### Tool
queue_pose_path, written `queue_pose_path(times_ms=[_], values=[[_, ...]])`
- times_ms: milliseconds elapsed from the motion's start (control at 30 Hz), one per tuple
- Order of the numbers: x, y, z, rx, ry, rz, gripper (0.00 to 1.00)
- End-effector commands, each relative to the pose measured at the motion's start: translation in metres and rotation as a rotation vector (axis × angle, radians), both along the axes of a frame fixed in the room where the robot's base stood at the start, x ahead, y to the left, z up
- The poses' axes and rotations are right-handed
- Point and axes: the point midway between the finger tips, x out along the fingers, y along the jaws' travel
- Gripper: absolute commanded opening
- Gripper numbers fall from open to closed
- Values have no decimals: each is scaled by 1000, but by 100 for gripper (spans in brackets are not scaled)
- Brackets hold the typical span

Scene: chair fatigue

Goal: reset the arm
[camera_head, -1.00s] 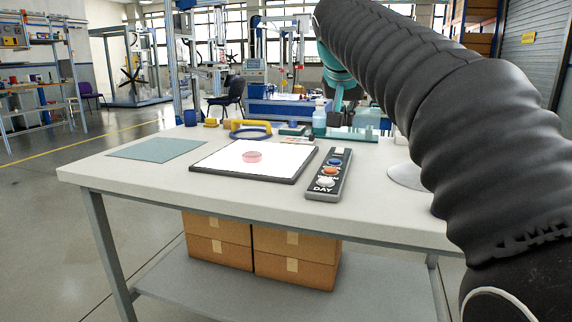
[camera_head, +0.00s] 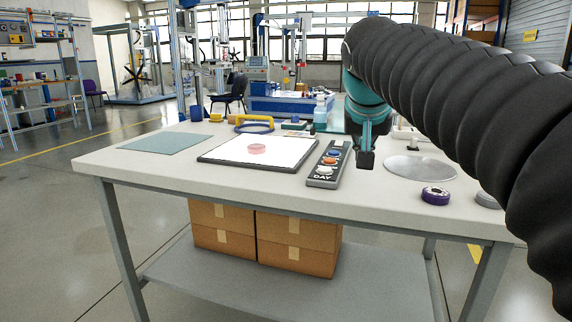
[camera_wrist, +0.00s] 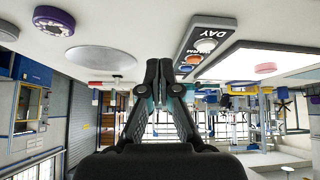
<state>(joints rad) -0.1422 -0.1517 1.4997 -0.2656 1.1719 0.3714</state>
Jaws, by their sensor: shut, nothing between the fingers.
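My gripper (camera_head: 365,160) is shut and empty, hanging above the right part of the white table (camera_head: 330,200). It is just right of the dark button strip marked DAY (camera_head: 327,170). My black-sleeved arm reaches in from the right. In the wrist view, which looks upside down, my gripper (camera_wrist: 160,68) has its fingertips together. The DAY strip (camera_wrist: 205,42) and a grey round disc (camera_wrist: 100,60) show around it.
A white lit panel (camera_head: 225,150) bears a pink disc (camera_head: 257,148). A green mat (camera_head: 165,143) lies left. A grey disc (camera_head: 420,168) and a purple roll (camera_head: 436,195) lie right. A yellow-handled tool and bottle stand behind. Boxes (camera_head: 290,255) sit below.

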Motion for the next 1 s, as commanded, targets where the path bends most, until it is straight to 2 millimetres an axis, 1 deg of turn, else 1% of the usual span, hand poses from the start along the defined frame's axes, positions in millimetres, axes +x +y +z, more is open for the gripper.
queue_pose_path(times_ms=[33,67,167,200,267,300,367,400,467,500,600,700,800,900,1000], values=[[-14,-3,-10,-1,11,11,0],[-21,-4,-17,1,19,20,0],[-53,-9,-46,2,47,54,0],[-67,-10,-59,5,59,69,0],[-87,-12,-79,8,76,88,0],[-100,-14,-93,10,85,101,0],[-121,-14,-116,16,102,120,0],[-135,-15,-131,18,111,132,0],[-155,-16,-154,24,124,149,0],[-168,-16,-169,28,133,160,0],[-197,-16,-205,37,151,181,0],[-218,-15,-234,44,165,198,0],[-231,-14,-252,49,172,207,0],[-237,-14,-260,51,176,211,0],[-238,-14,-262,52,178,213,0]])
